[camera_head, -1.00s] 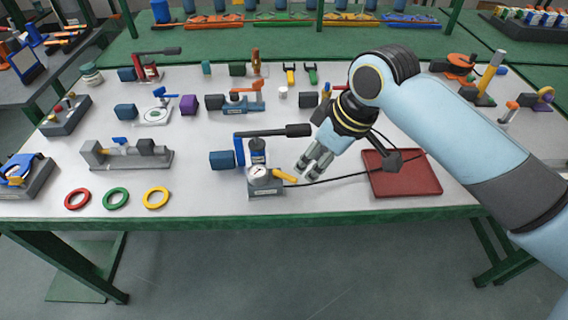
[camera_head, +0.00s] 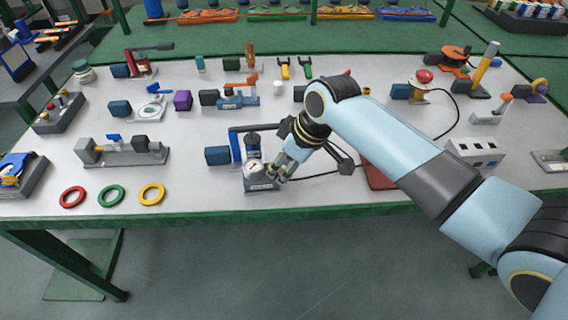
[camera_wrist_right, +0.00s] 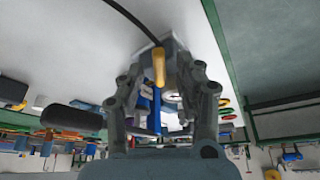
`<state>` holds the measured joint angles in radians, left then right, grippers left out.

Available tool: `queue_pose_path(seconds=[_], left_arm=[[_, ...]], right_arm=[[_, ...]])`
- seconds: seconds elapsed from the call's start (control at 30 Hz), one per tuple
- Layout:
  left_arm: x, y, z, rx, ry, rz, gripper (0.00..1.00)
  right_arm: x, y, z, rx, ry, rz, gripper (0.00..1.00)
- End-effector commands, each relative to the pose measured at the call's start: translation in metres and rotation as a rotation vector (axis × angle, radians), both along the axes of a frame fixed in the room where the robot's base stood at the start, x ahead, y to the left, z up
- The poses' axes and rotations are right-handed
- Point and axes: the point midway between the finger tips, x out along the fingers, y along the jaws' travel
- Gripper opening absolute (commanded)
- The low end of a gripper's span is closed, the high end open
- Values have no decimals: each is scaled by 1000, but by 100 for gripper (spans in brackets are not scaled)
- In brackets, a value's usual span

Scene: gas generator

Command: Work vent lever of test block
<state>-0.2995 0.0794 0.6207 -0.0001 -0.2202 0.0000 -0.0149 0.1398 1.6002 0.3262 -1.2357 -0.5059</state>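The test block (camera_head: 262,184) is a grey base with a round white gauge near the front of the table. A blue upright (camera_head: 237,149) and a dark pump handle rise beside it. My right gripper (camera_head: 279,171) is at the block's right side and hides most of the yellow vent lever. In the right wrist view the yellow lever (camera_wrist_right: 158,68) lies between the two fingers (camera_wrist_right: 165,80), which are apart with gaps on both sides. The block shows behind the lever. My left gripper is not in view.
A dark cable runs right from the block. A red tray (camera_head: 378,178) lies under my right arm. Red, green and yellow rings (camera_head: 152,194) lie at the front left. A grey vise-like fixture (camera_head: 125,155) stands behind them. The table's green front edge is close.

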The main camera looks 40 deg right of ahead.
Motion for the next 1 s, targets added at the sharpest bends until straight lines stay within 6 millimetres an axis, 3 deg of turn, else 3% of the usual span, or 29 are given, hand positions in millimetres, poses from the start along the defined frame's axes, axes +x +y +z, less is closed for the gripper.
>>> queue_pose_path(seconds=[0.17,0.43,0.77,1.0], left_arm=[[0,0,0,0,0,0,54],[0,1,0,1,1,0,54],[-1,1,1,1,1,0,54],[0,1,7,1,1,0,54]], right_arm=[[0,0,0,0,0,0,33],[0,0,1,-1,0,0,0],[0,-1,1,-1,0,13,0],[3,-4,2,-1,-1,111,0]])
